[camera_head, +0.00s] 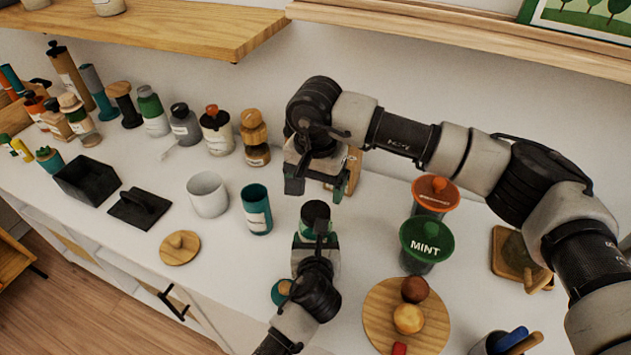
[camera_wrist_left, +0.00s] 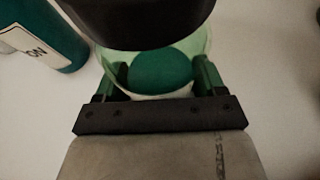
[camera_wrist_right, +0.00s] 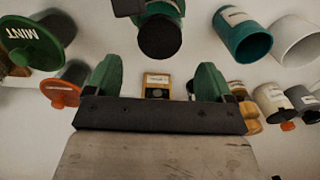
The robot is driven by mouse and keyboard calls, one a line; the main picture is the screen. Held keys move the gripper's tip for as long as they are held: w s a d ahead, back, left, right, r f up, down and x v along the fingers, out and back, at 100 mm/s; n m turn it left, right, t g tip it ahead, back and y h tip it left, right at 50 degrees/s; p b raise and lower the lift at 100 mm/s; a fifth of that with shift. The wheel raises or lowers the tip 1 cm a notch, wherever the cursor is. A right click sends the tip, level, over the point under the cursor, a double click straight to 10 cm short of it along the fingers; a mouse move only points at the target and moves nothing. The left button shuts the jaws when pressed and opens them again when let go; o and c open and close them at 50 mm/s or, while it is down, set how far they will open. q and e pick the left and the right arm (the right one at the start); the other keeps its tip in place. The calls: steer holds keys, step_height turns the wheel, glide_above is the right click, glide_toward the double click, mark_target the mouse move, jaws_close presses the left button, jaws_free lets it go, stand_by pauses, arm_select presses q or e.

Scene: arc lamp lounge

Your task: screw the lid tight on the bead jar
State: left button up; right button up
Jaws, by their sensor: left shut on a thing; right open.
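The bead jar (camera_wrist_left: 165,70) is clear greenish glass with green contents, under a wide black lid (camera_wrist_left: 140,20). In the head view the black lid (camera_head: 315,212) sits on top of the jar, in the middle of the counter. I cannot tell how tight it is. My left gripper (camera_head: 315,240) is shut on the jar body from the front, one green finger on each side. My right gripper (camera_head: 318,184) is open and empty, above and behind the jar, apart from the lid. The lid (camera_wrist_right: 160,38) also shows at the top of the right wrist view.
A teal cup (camera_head: 256,210) and white cup (camera_head: 207,195) stand left of the jar. The green-lidded MINT canister (camera_head: 426,242), an orange-lidded canister (camera_head: 436,194) and a round board (camera_head: 378,325) with knobs are to the right. Several bottles line the wall. A wooden shelf (camera_head: 470,42) is above.

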mark_target(316, 210)
step_height(316, 210, down, 8)
steer(key=shift+r, duration=0.25)
steer(key=shift+c, duration=0.3)
steer(key=c, duration=0.9)
steer(key=shift+o, duration=0.2)
steer(key=m, duration=0.3)
steer(key=shift+m, duration=0.3)
steer(key=o, duration=1)
steer(key=shift+r, duration=0.15)
